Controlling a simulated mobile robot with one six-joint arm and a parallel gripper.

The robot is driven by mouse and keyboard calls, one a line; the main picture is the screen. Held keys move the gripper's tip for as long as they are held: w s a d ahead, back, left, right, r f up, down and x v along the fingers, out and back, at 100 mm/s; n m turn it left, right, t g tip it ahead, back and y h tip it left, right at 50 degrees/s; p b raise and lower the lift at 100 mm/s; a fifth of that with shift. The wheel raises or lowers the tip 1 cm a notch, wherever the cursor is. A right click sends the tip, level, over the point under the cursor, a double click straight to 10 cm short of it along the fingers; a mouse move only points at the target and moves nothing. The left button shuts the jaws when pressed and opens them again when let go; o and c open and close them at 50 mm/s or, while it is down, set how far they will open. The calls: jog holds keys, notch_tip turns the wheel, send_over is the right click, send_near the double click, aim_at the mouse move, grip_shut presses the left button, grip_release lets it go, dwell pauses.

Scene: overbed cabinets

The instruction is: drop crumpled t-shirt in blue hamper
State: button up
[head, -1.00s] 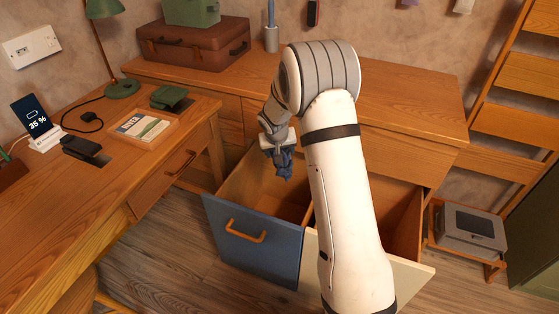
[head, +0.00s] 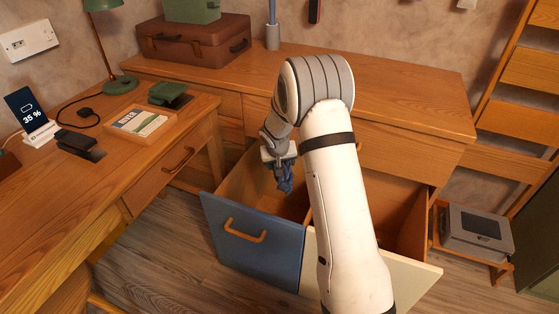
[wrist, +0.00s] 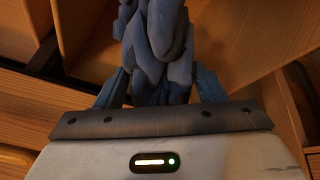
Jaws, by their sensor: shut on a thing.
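The crumpled t-shirt (head: 285,178) is a bunched blue-grey cloth hanging below my gripper (head: 280,160). In the wrist view the shirt (wrist: 158,55) is pinched between the two fingers of my gripper (wrist: 160,88), which is shut on it. The blue hamper (head: 250,243) is a pull-out bin with a blue front and an orange handle, open at the top. My gripper and the shirt are over its open compartment, near the divider on its right. The bottom of the shirt is at about rim height in the head view; its exact depth is unclear.
A cream-fronted bin (head: 400,276) adjoins the blue one on the right, partly hidden by my arm. A desk (head: 60,200) with a book tray (head: 140,124) stands at left. The wooden counter (head: 400,90) runs behind. A grey device (head: 475,230) sits at right.

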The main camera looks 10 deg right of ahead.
jog(key=shift+w+r, duration=0.15)
jog(key=shift+r, duration=0.05)
jog(key=o, duration=1.3)
jog(key=shift+c, duration=0.2)
jog(key=o, duration=0.5)
jog(key=shift+c, duration=0.2)
jog(key=shift+a, duration=0.1)
jog(key=p+v, duration=0.1)
jog(key=v, duration=0.6)
jog(key=shift+s+r+p, duration=0.25)
jog(key=shift+r+p, duration=0.1)
jog(key=shift+p, duration=0.05)
